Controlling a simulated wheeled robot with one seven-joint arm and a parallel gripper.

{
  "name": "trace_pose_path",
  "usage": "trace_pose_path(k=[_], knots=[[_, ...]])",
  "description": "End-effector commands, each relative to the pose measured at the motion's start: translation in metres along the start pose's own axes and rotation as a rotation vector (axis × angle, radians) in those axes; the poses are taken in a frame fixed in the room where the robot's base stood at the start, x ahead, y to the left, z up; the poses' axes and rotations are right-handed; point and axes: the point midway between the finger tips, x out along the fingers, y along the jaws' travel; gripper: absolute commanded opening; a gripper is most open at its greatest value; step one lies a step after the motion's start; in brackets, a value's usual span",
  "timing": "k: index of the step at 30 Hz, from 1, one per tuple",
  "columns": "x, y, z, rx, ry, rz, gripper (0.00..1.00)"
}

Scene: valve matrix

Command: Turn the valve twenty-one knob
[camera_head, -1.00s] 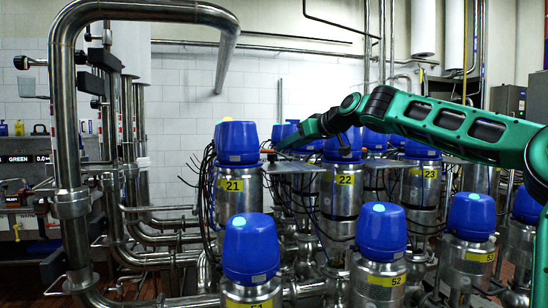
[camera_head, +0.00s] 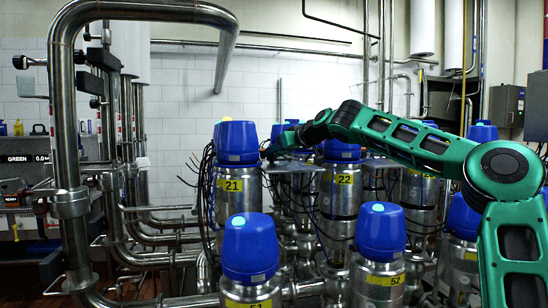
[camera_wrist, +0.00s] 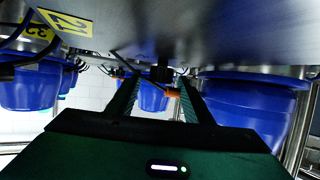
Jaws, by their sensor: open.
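Valve 21 stands left of centre in the head view, with a blue cap (camera_head: 237,142) on a steel body with a yellow "21" label (camera_head: 231,185). My gripper (camera_head: 268,154) is at its right side, low beside the cap, small and partly hidden there. In the wrist view my gripper (camera_wrist: 160,82) has its two dark fingers apart. A small orange piece (camera_wrist: 172,93) shows between or just beyond them, near the right finger; I cannot tell whether it touches. A steel surface fills the top of that view, with the "21" label (camera_wrist: 66,21) upside down.
Valve 22 (camera_head: 341,190) stands just right of my gripper. A blue-capped valve (camera_head: 250,250) and valve 52 (camera_head: 380,240) stand in front. Black cables (camera_head: 205,185) hang left of valve 21. A large steel pipe (camera_head: 68,140) rises at left.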

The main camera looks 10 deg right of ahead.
Motion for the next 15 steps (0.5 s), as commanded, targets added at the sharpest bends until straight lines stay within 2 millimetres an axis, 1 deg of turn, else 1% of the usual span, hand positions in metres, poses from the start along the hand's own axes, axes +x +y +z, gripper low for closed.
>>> trace_pose_path(k=[7, 8, 9, 11, 12, 15], knots=[[0.0001, 0.0000, -0.0002, 0.000, 0.000, 0.000, 0.46], [0.0001, 0.0001, -0.0003, 0.000, 0.000, 0.000, 0.39], [0.0000, 0.0001, -0.0003, 0.000, 0.000, 0.000, 0.29], [0.0000, 0.0001, -0.0003, 0.000, 0.001, 0.000, 0.15], [-0.0001, 0.0001, -0.0003, 0.000, 0.001, 0.000, 0.05], [-0.0002, 0.0003, -0.0004, 0.000, 0.001, 0.001, 0.05]])
